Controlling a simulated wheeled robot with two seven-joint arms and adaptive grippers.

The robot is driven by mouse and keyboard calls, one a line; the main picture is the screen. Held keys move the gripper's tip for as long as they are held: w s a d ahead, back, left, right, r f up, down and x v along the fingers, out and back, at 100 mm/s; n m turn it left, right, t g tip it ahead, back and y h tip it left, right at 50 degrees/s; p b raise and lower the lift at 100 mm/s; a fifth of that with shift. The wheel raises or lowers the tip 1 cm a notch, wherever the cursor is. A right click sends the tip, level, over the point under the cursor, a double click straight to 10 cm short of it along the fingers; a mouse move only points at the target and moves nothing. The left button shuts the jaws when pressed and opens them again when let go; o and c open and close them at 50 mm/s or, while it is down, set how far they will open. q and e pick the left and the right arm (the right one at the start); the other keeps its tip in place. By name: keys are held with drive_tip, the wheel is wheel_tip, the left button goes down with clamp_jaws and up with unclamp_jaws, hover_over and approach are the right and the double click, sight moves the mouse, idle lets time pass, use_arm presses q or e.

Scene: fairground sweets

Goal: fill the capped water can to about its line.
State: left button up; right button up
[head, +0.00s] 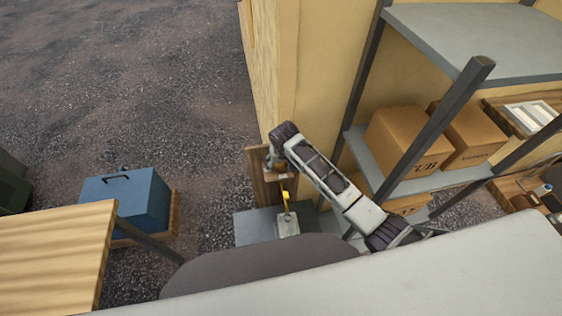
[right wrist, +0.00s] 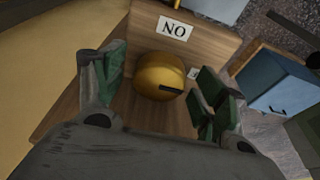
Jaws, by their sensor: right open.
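My right gripper (head: 276,162) is at the top of a wooden post (head: 256,165) beside the yellow wall. In the right wrist view, the open gripper (right wrist: 160,74) has its green-padded fingers on either side of a rounded brass knob (right wrist: 158,70). The knob sits on a wooden board, and I cannot tell whether the fingers touch it. A label (right wrist: 173,28) on the board reads NO in this view. Below my gripper, a small pale grey can-like object (head: 288,225) with a yellow upper part (head: 285,196) stands on a grey slab. Its fill line cannot be made out. My left gripper is not in view.
A blue box (head: 125,200) with a handle sits on a wooden base at left; it also shows in the right wrist view (right wrist: 275,83). A wooden tabletop (head: 50,250) is at lower left. A metal rack (head: 435,170) holds cardboard boxes (head: 405,140) at right. Open gravel lies at upper left.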

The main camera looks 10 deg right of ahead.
drive_tip(key=shift+w+f, duration=0.1)
drive_tip(key=shift+f, duration=0.4)
drive_tip(key=c, duration=1.1)
idle(0.3)
